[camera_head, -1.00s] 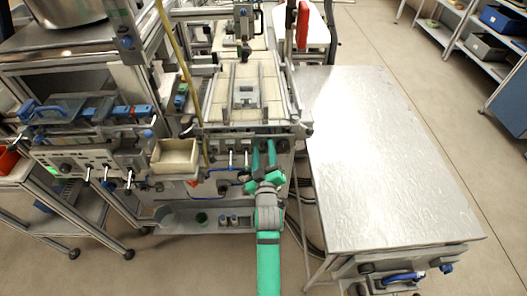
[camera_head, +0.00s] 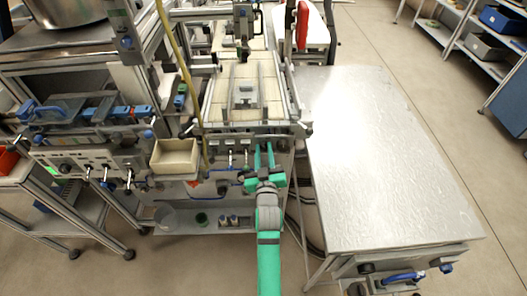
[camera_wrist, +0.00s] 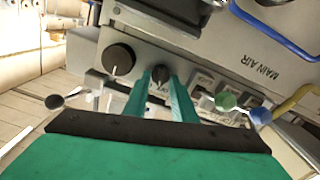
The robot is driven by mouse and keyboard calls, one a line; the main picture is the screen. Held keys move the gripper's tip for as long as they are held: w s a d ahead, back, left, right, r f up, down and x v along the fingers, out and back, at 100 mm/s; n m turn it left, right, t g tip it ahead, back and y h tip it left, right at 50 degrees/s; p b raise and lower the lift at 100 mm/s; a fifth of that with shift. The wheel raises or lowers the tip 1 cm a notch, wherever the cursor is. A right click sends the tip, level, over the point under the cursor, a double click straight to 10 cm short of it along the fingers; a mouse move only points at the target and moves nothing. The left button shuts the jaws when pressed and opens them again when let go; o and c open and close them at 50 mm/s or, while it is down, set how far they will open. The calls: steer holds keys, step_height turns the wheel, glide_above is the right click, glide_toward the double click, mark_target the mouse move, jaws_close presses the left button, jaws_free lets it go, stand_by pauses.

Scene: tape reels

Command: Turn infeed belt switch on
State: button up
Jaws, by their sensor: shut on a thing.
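My gripper (camera_head: 264,146) reaches the front control panel (camera_head: 222,147) of the machine, and its two green fingers are close together.
In the wrist view, a "MAIN AIR" label (camera_wrist: 258,66), a green ball (camera_wrist: 225,100) and a blue ball (camera_wrist: 260,115) are to the right. A steel table (camera_head: 385,160) stands right of the arm. A cream bin (camera_head: 175,157) hangs left of it.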

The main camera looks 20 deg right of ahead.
steer(key=m, duration=0.5)
steer(key=shift+d+m, duration=0.2)
steer(key=shift+m, duration=0.1)
steer(key=shift+d+m, duration=0.15)
steer(key=shift+m, duration=1.95)
steer(key=shift+a+f, duration=0.1)
steer(key=shift+a, duration=0.1)
steer(key=shift+d, duration=0.1)
steer(key=o, duration=1)
steer(key=shift+s, duration=0.1)
steer(key=v, duration=1)
steer(key=shift+s, duration=0.4)
steer(key=shift+s, duration=0.15)
